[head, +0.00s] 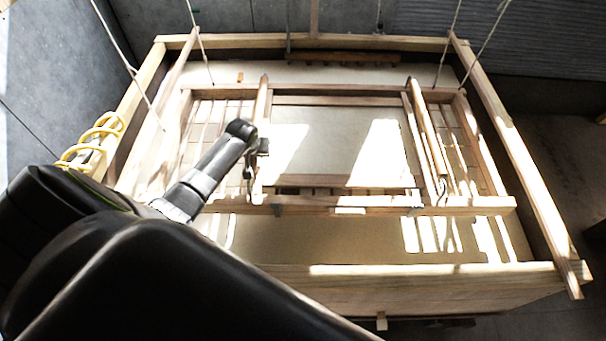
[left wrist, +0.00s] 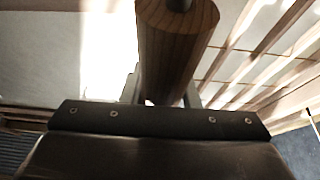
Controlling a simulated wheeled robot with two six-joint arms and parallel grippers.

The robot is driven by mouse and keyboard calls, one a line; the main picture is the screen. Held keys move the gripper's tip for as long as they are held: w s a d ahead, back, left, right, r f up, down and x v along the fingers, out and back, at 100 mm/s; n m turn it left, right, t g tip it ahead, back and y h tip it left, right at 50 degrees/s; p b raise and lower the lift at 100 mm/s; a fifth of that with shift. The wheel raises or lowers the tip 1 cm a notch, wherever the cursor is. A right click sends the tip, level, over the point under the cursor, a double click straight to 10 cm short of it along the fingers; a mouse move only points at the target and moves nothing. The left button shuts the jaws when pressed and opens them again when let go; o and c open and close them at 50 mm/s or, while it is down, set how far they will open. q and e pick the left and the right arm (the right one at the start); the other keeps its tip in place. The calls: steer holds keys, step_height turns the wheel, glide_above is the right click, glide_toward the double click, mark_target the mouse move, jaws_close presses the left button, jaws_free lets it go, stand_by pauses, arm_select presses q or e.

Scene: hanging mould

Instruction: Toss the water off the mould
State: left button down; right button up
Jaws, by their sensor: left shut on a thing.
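The mould (head: 330,211) is a pale wooden frame with a flat light screen (head: 340,140) in its middle, hung by cords over a wooden vat (head: 430,288). It has two round wooden handles, the left handle (head: 263,105) and the right handle (head: 428,130). My left gripper (head: 257,150) is at the left handle and shut on it. In the left wrist view the handle (left wrist: 176,50) stands between the fingers, its grained wood close to the camera. The right handle is free. My right gripper is not in view. Whether water lies on the screen cannot be told.
Cords (head: 196,40) run up from the mould. The vat's long side rails (head: 515,150) flank it. A yellow coiled hose (head: 95,135) is at the left rail. Grey walls stand behind and to the left. My dark arm covers the lower left. Bright sun patches lie on the screen.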

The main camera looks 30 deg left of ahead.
arm_select(q)
steer(key=shift+g+h, duration=0.3)
steer(key=shift+g, duration=0.3)
steer(key=r, duration=0.6)
steer(key=w+r, duration=0.1)
steer(key=r, duration=0.3)
steer(key=shift+a+r+b, duration=0.1)
steer(key=shift+a+b, duration=0.2)
steer(key=shift+w+a+r, duration=0.1)
steer(key=shift+w+r, duration=0.05)
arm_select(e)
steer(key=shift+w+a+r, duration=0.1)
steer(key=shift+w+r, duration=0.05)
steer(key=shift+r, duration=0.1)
arm_select(q)
steer(key=shift+r, duration=0.15)
